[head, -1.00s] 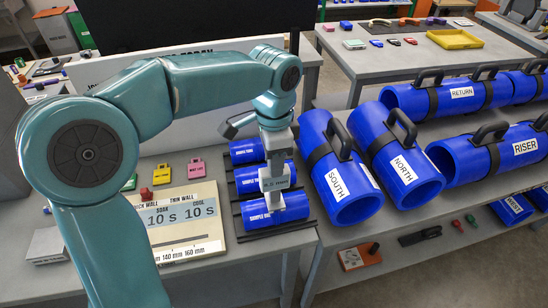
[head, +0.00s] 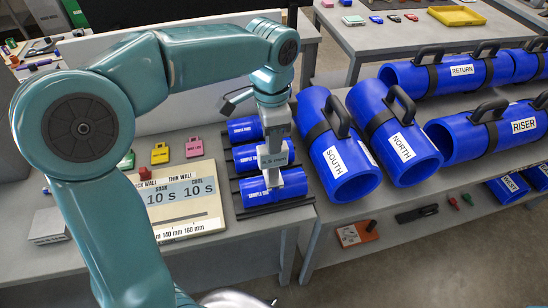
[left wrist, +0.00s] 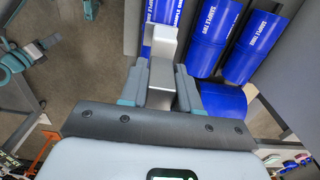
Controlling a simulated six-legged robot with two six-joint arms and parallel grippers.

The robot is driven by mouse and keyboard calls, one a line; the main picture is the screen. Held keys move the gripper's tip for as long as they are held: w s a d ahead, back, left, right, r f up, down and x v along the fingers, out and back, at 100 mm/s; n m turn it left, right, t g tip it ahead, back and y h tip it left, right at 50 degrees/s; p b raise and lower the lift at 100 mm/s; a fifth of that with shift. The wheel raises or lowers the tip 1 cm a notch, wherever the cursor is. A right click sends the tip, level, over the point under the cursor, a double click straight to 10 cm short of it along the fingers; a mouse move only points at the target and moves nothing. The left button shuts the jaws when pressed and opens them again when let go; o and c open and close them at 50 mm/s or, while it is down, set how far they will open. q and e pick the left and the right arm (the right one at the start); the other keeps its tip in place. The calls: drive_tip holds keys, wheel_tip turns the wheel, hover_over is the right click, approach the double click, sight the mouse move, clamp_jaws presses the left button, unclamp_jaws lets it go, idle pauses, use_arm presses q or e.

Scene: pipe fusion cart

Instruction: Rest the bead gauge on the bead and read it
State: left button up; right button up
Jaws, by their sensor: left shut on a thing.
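My left gripper (head: 275,142) points down and is shut on the grey bead gauge (head: 273,162), which carries a small mm label I cannot read surely. In the left wrist view the bead gauge (left wrist: 162,75) stands between the two teal-grey fingers (left wrist: 159,88). The gauge's lower end overlaps the front sample pipe (head: 255,198), a blue pipe on the dark rack. I cannot tell whether it touches the pipe, and the bead is hidden. Two more sample pipes, the middle one (head: 246,158) and the rear one (head: 243,130), lie behind. My right gripper is not in view.
A timing board (head: 182,202) lies left of the rack, with yellow (head: 160,154) and pink (head: 194,148) tags behind it. Bare bench shows in front of the board.

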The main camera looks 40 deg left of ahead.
use_arm(q)
drive_tip(key=shift+s+f, duration=0.1)
idle(0.3)
drive_tip(key=shift+r+p, duration=0.9)
wheel_tip(320, 180, up, 6)
drive_tip(key=p, duration=0.5)
drive_tip(key=shift+f, duration=0.35)
